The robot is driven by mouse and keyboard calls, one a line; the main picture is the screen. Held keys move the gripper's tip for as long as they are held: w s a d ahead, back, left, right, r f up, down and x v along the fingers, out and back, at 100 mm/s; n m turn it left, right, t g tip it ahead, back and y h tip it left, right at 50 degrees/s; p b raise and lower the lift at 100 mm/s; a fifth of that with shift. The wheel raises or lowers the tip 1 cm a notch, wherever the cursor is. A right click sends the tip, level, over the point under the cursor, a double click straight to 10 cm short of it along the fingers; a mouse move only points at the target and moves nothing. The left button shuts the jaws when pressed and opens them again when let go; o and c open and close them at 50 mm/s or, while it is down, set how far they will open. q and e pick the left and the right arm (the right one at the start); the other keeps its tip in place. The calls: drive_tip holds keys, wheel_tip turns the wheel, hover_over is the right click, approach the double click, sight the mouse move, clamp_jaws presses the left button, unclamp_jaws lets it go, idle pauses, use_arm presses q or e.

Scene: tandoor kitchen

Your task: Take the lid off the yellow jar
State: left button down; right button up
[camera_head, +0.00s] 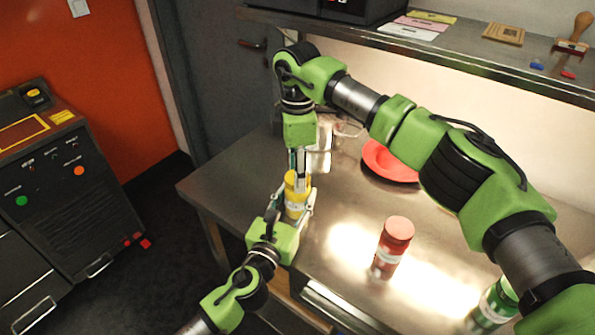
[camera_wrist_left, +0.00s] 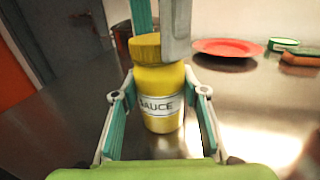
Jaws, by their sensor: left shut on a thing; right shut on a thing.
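The yellow jar (camera_head: 296,203) stands upright on the steel table near its left end. In the left wrist view the jar (camera_wrist_left: 158,84) shows a white SAUCE label and a yellow lid (camera_wrist_left: 145,48) at its top. My left gripper (camera_head: 297,207) is shut on the jar body from the front, a finger on each side. My right gripper (camera_head: 300,168) comes down from above and is shut on the lid; its fingers hide part of it. I cannot tell whether the lid is still seated on the jar.
A red-lidded jar (camera_head: 392,247) stands to the right on the table, and a green jar (camera_head: 496,302) is further right, partly behind my arm. A red plate (camera_head: 383,165) lies behind. A shelf (camera_head: 470,60) runs along the back wall. The table front between the jars is clear.

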drive_tip(key=n, duration=1.5)
drive_tip(key=shift+n, duration=0.4)
drive_tip(key=n, duration=0.5)
drive_tip(key=shift+r, duration=0.1)
drive_tip(key=n, duration=0.5)
drive_tip(key=shift+n, duration=0.3)
drive_tip(key=n, duration=1)
drive_tip(key=shift+n, duration=0.3)
drive_tip(key=n, duration=0.6)
